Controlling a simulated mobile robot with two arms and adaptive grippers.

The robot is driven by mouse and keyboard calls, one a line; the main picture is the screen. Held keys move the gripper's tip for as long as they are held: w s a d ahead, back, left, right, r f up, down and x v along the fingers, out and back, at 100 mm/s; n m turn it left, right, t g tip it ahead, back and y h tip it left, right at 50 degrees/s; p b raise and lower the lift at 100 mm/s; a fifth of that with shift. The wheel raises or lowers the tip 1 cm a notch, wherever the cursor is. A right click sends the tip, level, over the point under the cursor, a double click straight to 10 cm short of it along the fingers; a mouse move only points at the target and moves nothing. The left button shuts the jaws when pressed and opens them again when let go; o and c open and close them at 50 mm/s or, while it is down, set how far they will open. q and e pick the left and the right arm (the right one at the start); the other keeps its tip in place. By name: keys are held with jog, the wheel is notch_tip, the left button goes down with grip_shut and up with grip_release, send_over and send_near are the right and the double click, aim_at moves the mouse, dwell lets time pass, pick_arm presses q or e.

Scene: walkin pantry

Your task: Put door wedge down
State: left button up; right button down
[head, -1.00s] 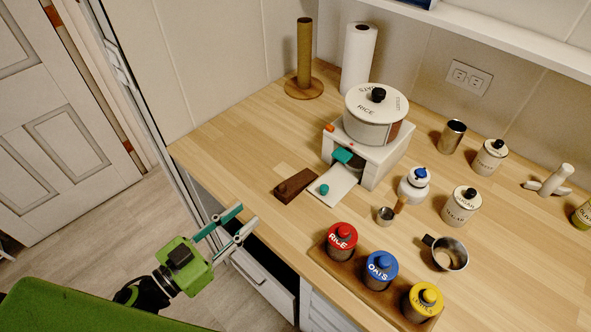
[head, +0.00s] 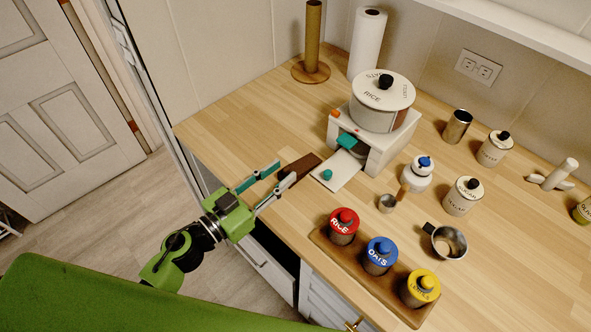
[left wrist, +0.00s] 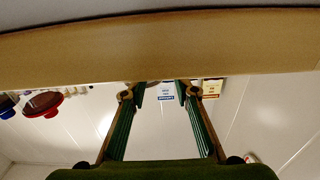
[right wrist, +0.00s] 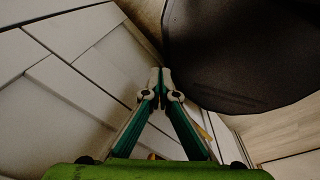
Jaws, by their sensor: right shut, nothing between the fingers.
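A dark brown wedge-like block (head: 302,166), which looks like the door wedge, lies on the wooden counter beside a white board with a teal knob. My left gripper (head: 286,171) is open at the counter's front edge, its fingertips right by the block's near end, which they partly hide. I cannot tell whether they touch it. In the left wrist view my left gripper (left wrist: 160,88) shows its fingers apart, with no clear object held between them. My right gripper (right wrist: 160,75) shows only in the right wrist view, shut and empty.
A white stand (head: 372,142) carries a rice pot (head: 382,105). A wooden tray (head: 322,241) holds red, blue and yellow-lidded jars. A small metal cup (head: 387,203) and a mug (head: 447,241) stand nearby. The counter's left part (head: 235,130) is clear.

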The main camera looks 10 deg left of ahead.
aim_at(301, 164)
pick_arm(q)
jog(key=shift+x, duration=1.2)
grip_shut()
pick_arm(e)
jog(key=shift+s+a, duration=0.25)
jog(key=shift+a, duration=0.55)
jog(key=shift+d, duration=0.2)
